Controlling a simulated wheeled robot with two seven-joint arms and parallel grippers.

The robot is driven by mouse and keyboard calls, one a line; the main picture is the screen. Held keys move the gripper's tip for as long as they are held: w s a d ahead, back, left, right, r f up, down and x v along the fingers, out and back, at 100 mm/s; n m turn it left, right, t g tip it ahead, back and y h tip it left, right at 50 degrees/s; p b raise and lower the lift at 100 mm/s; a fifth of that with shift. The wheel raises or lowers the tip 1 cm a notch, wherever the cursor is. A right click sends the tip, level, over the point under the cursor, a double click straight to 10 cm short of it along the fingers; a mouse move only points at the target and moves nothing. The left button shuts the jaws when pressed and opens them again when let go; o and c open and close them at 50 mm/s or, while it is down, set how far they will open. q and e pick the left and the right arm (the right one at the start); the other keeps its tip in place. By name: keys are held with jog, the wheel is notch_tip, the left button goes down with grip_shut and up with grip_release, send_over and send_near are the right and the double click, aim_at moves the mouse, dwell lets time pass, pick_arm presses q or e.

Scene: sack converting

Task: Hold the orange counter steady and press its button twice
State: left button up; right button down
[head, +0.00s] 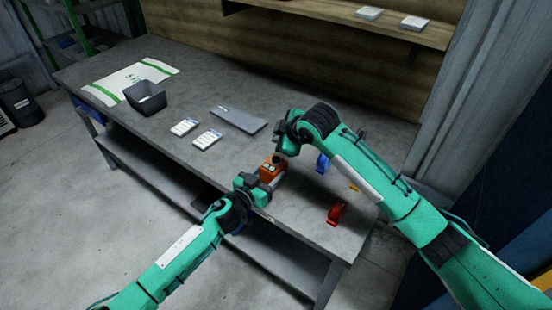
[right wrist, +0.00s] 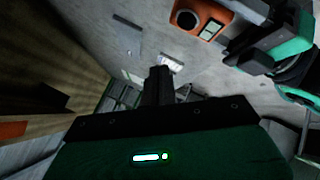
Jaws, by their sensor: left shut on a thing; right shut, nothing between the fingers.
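The orange counter (head: 267,174) stands on the grey table near its front edge. In the right wrist view the counter (right wrist: 210,14) is at the top, with a round button (right wrist: 187,20) and a small display (right wrist: 210,30). My left gripper (head: 264,186) is shut on the counter from the near side; it also shows in the right wrist view (right wrist: 250,42). My right gripper (head: 279,157) is shut and empty, just above the counter's far side. In the right wrist view its fingers (right wrist: 158,80) appear apart from the button.
A red tape dispenser-like object (head: 336,213) and a blue one (head: 322,163) lie right of the counter. Two white label cards (head: 207,138), a grey flat plate (head: 238,120), a dark bin (head: 146,97) and a white-green sack (head: 128,82) lie further left.

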aim_at(279, 161)
dwell(0.8)
notch_tip(279, 161, up, 4)
jog(key=shift+f, duration=0.1)
jog(key=shift+f, duration=4.45)
jog(key=shift+f, duration=0.15)
jog(key=shift+f, duration=0.2)
